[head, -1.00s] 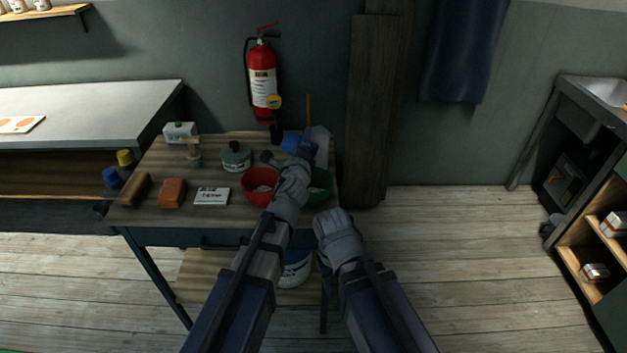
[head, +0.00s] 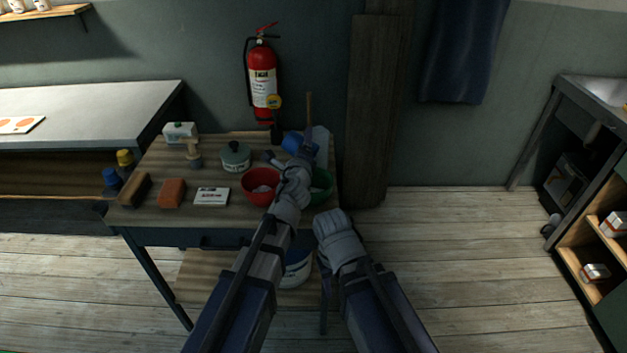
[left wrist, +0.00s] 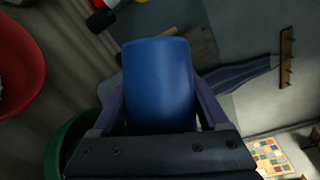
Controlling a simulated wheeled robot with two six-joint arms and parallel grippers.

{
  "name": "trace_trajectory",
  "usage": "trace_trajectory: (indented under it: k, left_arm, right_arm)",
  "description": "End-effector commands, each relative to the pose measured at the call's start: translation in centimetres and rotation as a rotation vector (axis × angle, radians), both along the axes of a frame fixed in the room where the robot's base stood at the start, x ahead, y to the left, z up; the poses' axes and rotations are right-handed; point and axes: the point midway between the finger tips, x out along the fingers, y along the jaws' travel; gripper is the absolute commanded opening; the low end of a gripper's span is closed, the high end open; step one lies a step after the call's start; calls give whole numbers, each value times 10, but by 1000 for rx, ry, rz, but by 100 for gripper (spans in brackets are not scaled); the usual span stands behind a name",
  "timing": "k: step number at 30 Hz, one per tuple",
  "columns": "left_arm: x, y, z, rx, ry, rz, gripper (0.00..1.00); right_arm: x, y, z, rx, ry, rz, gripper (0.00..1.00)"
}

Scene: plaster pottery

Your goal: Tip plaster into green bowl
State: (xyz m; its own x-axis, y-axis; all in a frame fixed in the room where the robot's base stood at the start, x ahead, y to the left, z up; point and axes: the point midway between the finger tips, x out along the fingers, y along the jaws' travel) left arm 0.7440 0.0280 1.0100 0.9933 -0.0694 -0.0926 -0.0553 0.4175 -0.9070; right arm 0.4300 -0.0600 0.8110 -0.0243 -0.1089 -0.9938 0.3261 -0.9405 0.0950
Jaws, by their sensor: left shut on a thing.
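My left gripper (head: 309,148) is shut on a blue cup (head: 295,144) above the back right of the small table. The cup also fills the middle of the left wrist view (left wrist: 160,82), between the two fingers. It looks tilted in the head view; its inside and any plaster are hidden. The green bowl (head: 323,187) stands near the table's right edge, partly covered by my left arm. Its rim shows at the lower left of the left wrist view (left wrist: 62,150). My right arm is bent low in front of the table, and its gripper cannot be made out.
A red bowl (head: 253,190) with pale contents stands left of the green bowl. A fire extinguisher (head: 263,80) hangs on the wall behind.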

Motion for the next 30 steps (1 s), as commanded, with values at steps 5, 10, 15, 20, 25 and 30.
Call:
trace_trajectory:
  k: [5, 10, 15, 20, 25, 30]
  left_arm:
    - [0, 0, 0, 11, -6, 0, 18]
    - [-1, -1, 0, 19, -10, 1, 18]
    - [-1, -1, 1, 28, -15, 0, 18]
    - [-1, -1, 1, 36, -21, 0, 18]
    - [-1, -2, 1, 45, -25, 0, 18]
    - [-1, -2, 2, 55, -31, 0, 18]
  right_arm:
    - [0, 0, -1, 0, 0, 0, 50]
    - [0, 0, -2, 0, 0, 0, 50]
    - [0, 0, -2, 0, 0, 0, 50]
    - [0, 0, -3, 0, 0, 0, 50]
    - [0, 0, -4, 0, 0, 0, 50]
    - [0, 0, -4, 0, 0, 0, 50]
